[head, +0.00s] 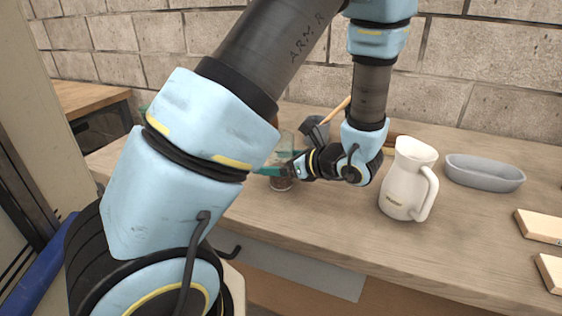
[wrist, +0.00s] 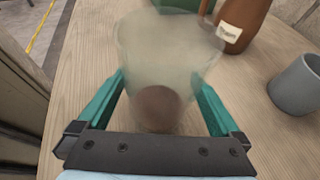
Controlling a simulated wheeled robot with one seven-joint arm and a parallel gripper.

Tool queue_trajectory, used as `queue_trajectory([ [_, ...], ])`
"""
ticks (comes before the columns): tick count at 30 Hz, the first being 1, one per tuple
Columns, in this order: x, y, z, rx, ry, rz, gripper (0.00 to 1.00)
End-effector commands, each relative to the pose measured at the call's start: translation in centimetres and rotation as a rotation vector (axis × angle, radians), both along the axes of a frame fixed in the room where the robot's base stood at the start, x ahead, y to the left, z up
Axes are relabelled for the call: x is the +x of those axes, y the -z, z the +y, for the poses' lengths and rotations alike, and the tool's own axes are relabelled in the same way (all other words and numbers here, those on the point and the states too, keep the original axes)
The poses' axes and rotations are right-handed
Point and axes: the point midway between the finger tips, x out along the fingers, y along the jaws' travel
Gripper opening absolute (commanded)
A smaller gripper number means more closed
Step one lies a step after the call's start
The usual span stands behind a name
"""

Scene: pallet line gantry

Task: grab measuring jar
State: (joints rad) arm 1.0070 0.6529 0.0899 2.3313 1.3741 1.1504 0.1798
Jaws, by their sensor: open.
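A clear, cloudy jar (wrist: 165,52), which looks like the measuring jar, stands between the fingers of my gripper (wrist: 160,88) in the wrist view. It widens toward its rim and a brownish round patch shows at its lower end. The teal fingers are spread on either side, with small gaps visible between them and the jar. In the head view the jar's lower part (head: 281,184) shows on the bench, partly hidden by my gripper (head: 268,169) and arm.
A white pitcher (head: 405,180) stands to the right of my wrist on the wooden bench (head: 330,225). Beyond it are a grey oval dish (head: 484,174) and wooden blocks (head: 540,226). In the wrist view, a brown labelled bottle (wrist: 246,18) and grey cup (wrist: 298,84) stand right of the jar.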

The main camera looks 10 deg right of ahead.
Motion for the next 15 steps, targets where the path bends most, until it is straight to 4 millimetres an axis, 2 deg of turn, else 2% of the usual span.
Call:
queue_trajectory([
  [9, 0.49, 0.33, 0.51, 0.001, 0.000, 0.001, 1.00],
  [15, 0.47, 0.32, 0.49, 0.001, 0.000, 0.001, 0.79],
])
